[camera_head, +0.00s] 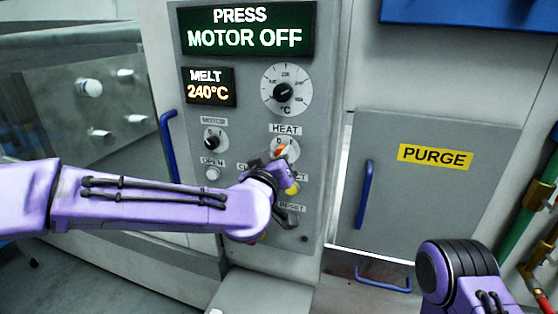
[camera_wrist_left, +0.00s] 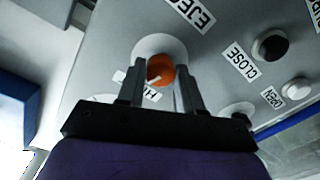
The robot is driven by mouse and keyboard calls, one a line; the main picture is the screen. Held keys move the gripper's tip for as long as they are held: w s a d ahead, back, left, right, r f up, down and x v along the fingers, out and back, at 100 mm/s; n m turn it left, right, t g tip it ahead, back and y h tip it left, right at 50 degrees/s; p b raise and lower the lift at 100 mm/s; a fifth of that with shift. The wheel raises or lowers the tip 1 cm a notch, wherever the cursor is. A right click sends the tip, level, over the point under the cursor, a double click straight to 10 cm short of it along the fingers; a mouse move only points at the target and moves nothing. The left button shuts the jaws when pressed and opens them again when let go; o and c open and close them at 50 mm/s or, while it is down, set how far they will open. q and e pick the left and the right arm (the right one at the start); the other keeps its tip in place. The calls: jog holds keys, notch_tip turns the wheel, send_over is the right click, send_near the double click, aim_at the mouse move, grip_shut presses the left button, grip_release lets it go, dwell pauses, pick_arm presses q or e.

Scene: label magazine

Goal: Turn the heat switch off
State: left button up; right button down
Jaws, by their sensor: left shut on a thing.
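The heat switch (camera_head: 281,150) is an orange knob on a pale round plate under the HEAT label on the grey control panel. In the left wrist view the orange knob (camera_wrist_left: 160,69) sits between the two fingers, with a white mark on it. My left gripper (camera_head: 275,158) is shut on this knob, and its fingers hide part of it in the head view. The fingers also show in the left wrist view (camera_wrist_left: 156,82). I cannot tell which position the knob points to. My right gripper is out of view; only part of the right arm shows at lower right.
A motor knob (camera_head: 212,140) and an OPEN button (camera_head: 212,173) lie left of the switch. A yellow button (camera_head: 292,188) and a RESET control (camera_head: 290,216) are close below. A display (camera_head: 245,28) reads PRESS MOTOR OFF; another (camera_head: 209,87) reads MELT 240°C.

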pick_arm(q)
jog(key=n+b, duration=0.4)
jog(key=n, duration=0.6)
jog(key=shift+a, duration=0.1)
jog(key=shift+n, duration=0.4)
jog(key=o, duration=1)
jog(key=shift+o, duration=0.2)
